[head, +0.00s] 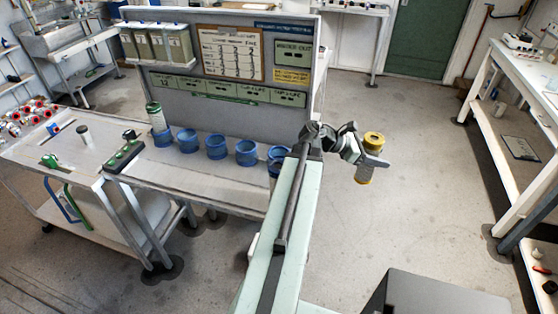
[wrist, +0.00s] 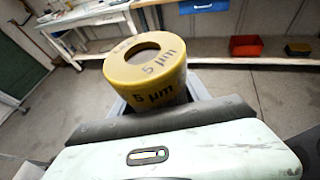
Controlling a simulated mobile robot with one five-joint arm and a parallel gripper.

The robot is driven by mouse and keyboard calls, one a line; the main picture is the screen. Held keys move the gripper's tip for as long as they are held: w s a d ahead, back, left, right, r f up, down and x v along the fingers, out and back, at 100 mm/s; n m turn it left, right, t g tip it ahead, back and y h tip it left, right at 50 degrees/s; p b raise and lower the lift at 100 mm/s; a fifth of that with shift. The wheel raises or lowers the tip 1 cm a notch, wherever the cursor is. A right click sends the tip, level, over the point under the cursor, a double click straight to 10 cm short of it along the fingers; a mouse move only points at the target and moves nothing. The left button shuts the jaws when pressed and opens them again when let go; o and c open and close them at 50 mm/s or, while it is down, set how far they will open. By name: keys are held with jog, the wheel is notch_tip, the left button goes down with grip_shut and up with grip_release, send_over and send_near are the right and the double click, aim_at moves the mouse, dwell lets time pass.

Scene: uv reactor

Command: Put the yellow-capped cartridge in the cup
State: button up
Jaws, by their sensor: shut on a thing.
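The yellow-capped cartridge (head: 374,139) is held by my gripper (head: 370,160), out over open floor to the right of the bench in the head view. In the wrist view the yellow cap (wrist: 145,70) reads "5 µm" and has a round hole in its top; the lower part is hidden behind my gripper. A row of several blue cups (head: 216,147) stands on the bench. The leftmost cup (head: 163,138) has a green-capped cartridge (head: 155,113) standing in it. The rightmost cup (head: 278,153) is partly hidden by my arm.
The bench (head: 215,180) has an upright back panel (head: 225,118) with signs and green canisters (head: 157,43). A cart (head: 50,150) with small fittings stands at left. A white table (head: 530,90) stands at right. The floor between bench and table is clear.

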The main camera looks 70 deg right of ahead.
jog(key=w+d+r+n+t+h+p, duration=0.2)
jog(key=w+n+h, duration=0.1)
jog(key=w, duration=1.4)
jog(key=w+d+r+n+t+h+p, duration=0.1)
jog(key=w+d+r+n+t+h, duration=0.15)
jog(key=w, duration=1.35)
notch_tip(320, 180, down, 11)
jog(key=b, duration=1)
jog(key=shift+d+n, duration=0.2)
jog(key=shift+n, duration=0.25)
jog(key=o, duration=1.5)
jog(key=shift+r, duration=0.1)
jog(key=p+v, duration=0.4)
jog(key=v, duration=0.8)
jog(key=shift+a+p, duration=0.1)
jog(key=shift+p, duration=0.3)
